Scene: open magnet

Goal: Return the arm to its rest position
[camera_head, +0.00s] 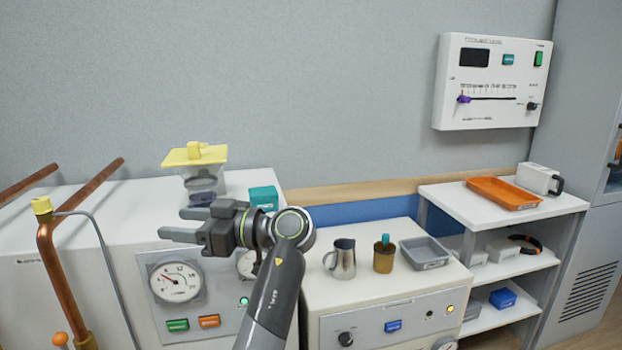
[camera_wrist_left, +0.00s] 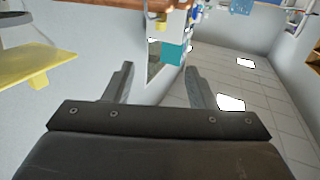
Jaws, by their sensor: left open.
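My left gripper (camera_head: 180,224) is in the head view, in front of the left white cabinet, with its fingers pointing left. It is open and nothing is between its fingers. In the left wrist view the two fingers of the left gripper (camera_wrist_left: 157,88) stand apart, with wall and floor behind them. My left arm comes up from the bottom of the head view. My right gripper is not in view.
A yellow-lidded clear container (camera_head: 195,172) and a teal box (camera_head: 264,198) stand on the left cabinet (camera_head: 130,220). Copper pipes (camera_head: 55,275) rise at left. A metal jug (camera_head: 341,259), brown cup (camera_head: 384,259) and grey tray (camera_head: 425,253) stand right. An orange tray (camera_head: 503,192) tops the shelf.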

